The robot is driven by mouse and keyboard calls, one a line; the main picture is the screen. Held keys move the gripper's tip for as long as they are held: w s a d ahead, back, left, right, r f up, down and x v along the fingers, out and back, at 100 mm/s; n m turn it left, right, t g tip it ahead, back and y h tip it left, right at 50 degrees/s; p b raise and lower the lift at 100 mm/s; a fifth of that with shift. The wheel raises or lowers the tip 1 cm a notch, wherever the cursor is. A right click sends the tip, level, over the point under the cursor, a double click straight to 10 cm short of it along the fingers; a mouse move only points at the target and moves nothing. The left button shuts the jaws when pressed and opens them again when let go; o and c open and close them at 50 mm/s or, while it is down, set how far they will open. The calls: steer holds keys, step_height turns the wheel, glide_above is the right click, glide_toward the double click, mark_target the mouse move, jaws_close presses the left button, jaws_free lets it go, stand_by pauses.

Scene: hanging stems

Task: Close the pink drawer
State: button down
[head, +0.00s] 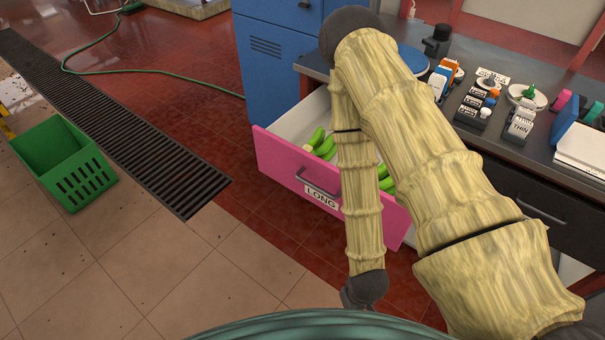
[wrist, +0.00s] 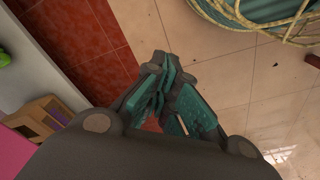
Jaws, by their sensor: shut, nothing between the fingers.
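The pink drawer (head: 295,175) stands open below the dark counter in the head view. Its front carries a dark handle and a "LONG" label (head: 321,197). Several green, pale-ended stems (head: 318,141) lie inside; my arm hides part of the drawer and its contents. My gripper (wrist: 165,85) is shut and empty in the wrist view, pointing over the tiled floor. In the head view only the dark wrist end shows, low in front of the drawer, and the fingers are not clear. A pink surface (wrist: 15,152) shows at the wrist view's lower left, apart from the fingers.
A blue cabinet (head: 275,60) stands left of the drawer. The counter holds small labelled holders (head: 476,105) and a white box (head: 582,150). A green crate (head: 62,165) sits on the floor beside a drain grate (head: 110,115).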

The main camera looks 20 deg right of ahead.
steer(key=w+a+f+n+t+b, duration=0.2)
steer(key=w+a+n+t+b, duration=0.2)
steer(key=w+b, duration=0.6)
steer(key=n+t+h+b, duration=0.2)
steer(key=n+t+b, duration=1.05)
steer(key=b, duration=0.85)
glide_toward(278, 160)
steer(key=s+a, duration=0.4)
steer(key=s, duration=0.4)
steer(key=shift+t, duration=0.25)
steer(key=shift+w+d+f+b, duration=0.1)
steer(key=shift+w+d+b, duration=0.65)
steer(key=shift+w, duration=1.3)
steer(key=shift+w+d+f+b, duration=0.1)
steer(key=shift+w+d+b, duration=0.65)
steer(key=shift+w, duration=1.35)
steer(key=shift+w+d+f+b, duration=0.1)
steer(key=shift+w+d+b, duration=0.6)
steer(key=shift+w, duration=1.35)
steer(key=shift+r, duration=0.1)
